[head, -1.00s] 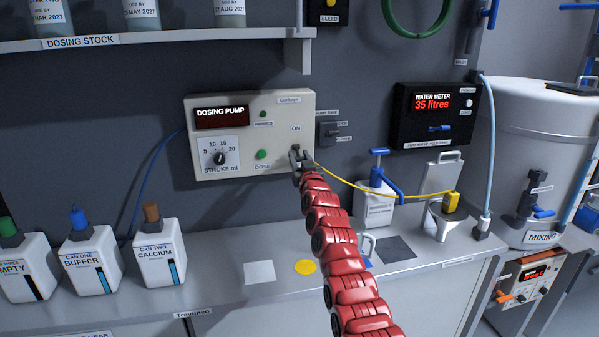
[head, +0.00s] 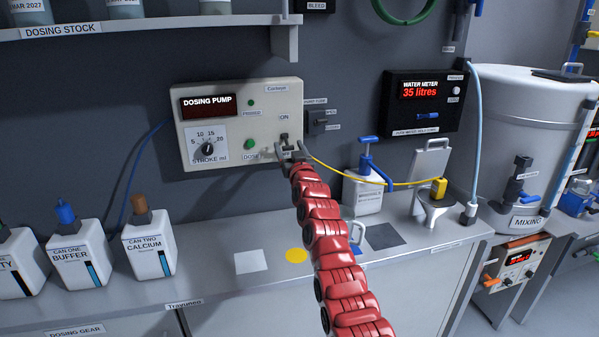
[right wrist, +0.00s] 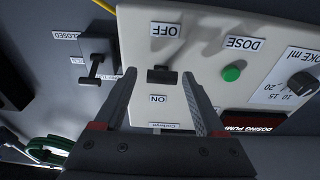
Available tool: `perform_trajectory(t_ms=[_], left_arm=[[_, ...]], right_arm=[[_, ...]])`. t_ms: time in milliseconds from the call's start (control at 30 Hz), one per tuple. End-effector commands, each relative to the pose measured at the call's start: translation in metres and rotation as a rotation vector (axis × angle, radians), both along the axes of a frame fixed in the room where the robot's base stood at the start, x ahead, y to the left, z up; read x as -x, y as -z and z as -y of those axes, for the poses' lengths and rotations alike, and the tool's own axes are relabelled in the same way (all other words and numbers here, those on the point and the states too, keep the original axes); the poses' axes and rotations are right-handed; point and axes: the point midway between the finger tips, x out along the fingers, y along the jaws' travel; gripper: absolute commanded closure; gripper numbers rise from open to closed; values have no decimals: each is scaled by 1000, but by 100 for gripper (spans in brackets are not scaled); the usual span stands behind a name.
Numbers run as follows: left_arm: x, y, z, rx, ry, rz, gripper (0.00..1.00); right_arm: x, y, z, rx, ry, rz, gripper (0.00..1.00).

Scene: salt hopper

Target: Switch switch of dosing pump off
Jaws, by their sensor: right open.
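The dosing pump (head: 236,122) is a cream box on the back wall with a dark display, a stroke dial and green buttons. Its switch (head: 284,138) is a small dark lever under the ON label. In the right wrist view, which is upside down, the switch (right wrist: 162,76) sits between the OFF and ON labels. My right gripper (head: 291,152) is open at the pump's lower right. In the wrist view its fingers (right wrist: 159,82) lie either side of the switch, with nothing held. I cannot tell whether they touch it. My left gripper is out of view.
A pump-tube lever (head: 318,122) is just right of the pump; it also shows in the wrist view (right wrist: 97,62). A yellow tube (head: 345,178) runs right to a funnel (head: 435,207). White cans (head: 150,250) stand left on the bench. A shelf (head: 150,28) hangs above.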

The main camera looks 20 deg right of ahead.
Motion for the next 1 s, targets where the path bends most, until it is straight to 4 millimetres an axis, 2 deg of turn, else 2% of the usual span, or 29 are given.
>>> perform_trajectory(t_ms=[467, 1000], left_arm=[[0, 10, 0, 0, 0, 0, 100], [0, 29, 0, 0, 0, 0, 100]], right_arm=[[55, 10, -2, 9, -1, 1, 28], [139, 24, -3, 7, -1, 2, 28]])
